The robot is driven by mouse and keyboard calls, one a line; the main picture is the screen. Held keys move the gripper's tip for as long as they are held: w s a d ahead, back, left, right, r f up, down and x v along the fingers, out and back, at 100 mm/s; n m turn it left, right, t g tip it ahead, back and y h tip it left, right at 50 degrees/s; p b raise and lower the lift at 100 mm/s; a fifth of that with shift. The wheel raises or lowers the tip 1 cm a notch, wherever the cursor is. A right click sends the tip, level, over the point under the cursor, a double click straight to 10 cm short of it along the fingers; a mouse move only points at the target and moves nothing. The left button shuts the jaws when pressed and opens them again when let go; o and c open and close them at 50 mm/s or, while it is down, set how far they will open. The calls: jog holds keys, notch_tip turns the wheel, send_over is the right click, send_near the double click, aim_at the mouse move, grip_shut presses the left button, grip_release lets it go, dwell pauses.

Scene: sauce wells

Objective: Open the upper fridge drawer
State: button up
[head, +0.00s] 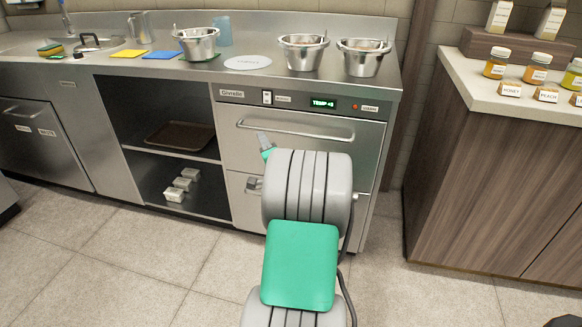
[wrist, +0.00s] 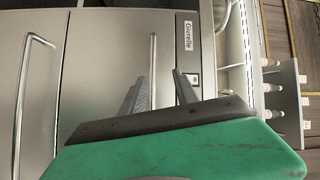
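The upper fridge drawer (head: 235,148) is shut under the control strip, with a long metal bar handle (head: 325,137). In the wrist view, which is turned sideways, its handle (wrist: 153,48) runs down toward the gap between my fingers. My gripper (wrist: 160,76) is open and empty, with one finger on each side of the handle's line. I cannot tell whether the fingertips reach past the bar or touch it. In the head view my arm hides most of the gripper. The lower drawer (wrist: 42,85) is shut, and its handle (wrist: 20,100) shows at the left of the wrist view.
Metal pots (head: 303,54) and a round white mat (head: 247,62) sit on the steel counter above. Open shelves with a brown tray (head: 180,136) are left of the fridge. A wood-fronted counter (head: 480,170) with jars stands right. The tiled floor (head: 130,250) is clear at left.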

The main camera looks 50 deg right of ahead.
aim_at(292, 132)
jog(key=s+d+f+m+h+b, duration=0.1)
jog(key=s+d+f+m+h, duration=0.25)
jog(key=s+d, duration=0.25)
jog(key=shift+m+g+h, duration=0.25)
jog(key=shift+m+g, duration=0.15)
jog(key=shift+m, duration=0.05)
jog(key=x, duration=0.8)
jog(key=shift+s+d+r, duration=0.2)
jog(key=shift+s+r, duration=0.1)
jog(key=shift+r, duration=0.1)
grip_shut()
